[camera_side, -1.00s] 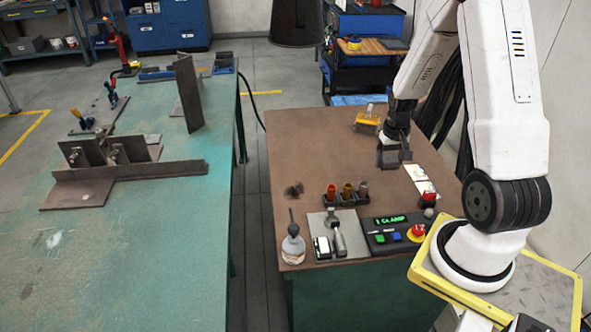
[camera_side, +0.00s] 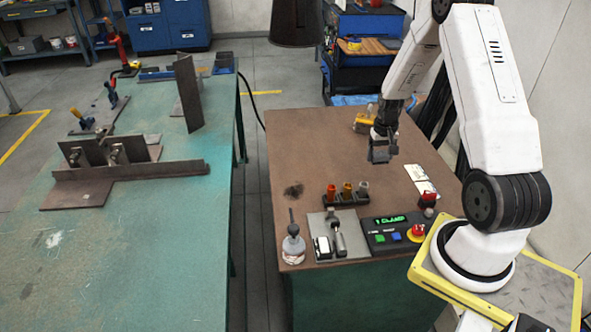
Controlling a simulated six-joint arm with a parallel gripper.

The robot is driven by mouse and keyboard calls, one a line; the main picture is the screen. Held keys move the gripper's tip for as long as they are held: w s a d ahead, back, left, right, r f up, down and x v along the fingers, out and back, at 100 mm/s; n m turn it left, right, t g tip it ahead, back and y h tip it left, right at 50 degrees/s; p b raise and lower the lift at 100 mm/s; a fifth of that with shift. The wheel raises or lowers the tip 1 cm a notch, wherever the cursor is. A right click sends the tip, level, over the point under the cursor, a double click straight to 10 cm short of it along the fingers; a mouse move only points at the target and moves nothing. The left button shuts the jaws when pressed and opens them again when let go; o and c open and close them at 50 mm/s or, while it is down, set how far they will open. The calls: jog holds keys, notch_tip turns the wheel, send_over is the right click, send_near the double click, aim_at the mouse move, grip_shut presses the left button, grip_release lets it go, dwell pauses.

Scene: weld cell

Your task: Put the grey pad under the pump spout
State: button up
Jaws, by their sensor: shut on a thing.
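My gripper (camera_side: 381,148) is above the brown bench, right of its middle, pointing down. It is shut on a small dark grey block that looks like the grey pad (camera_side: 379,156); the fingers hide part of it. The pump bottle (camera_side: 293,250), clear with a dark pump top (camera_side: 292,228), stands upright at the bench's front left corner. It is well to the left of and nearer than my gripper. Which way its spout points is too small to tell.
A dark rack with coloured cylinders (camera_side: 346,195), a grey mat with tools (camera_side: 324,222) and a control box (camera_side: 392,234) line the front. A yellow item (camera_side: 364,122) is behind my gripper. The bench's left middle is clear except for a dark patch (camera_side: 293,190).

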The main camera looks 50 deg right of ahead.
send_over(364, 172)
jog(key=f, duration=0.6)
jog(key=shift+s+a+f, duration=0.15)
jog(key=shift+s+a, duration=0.05)
jog(key=shift+a, duration=0.05)
jog(key=shift+f, duration=0.1)
jog(key=shift+w+d+f, duration=0.1)
jog(key=shift+f, duration=1.65)
jog(key=shift+f, duration=0.1)
jog(key=o, duration=1.1)
jog(key=shift+c, duration=0.2)
notch_tip(364, 172, up, 12)
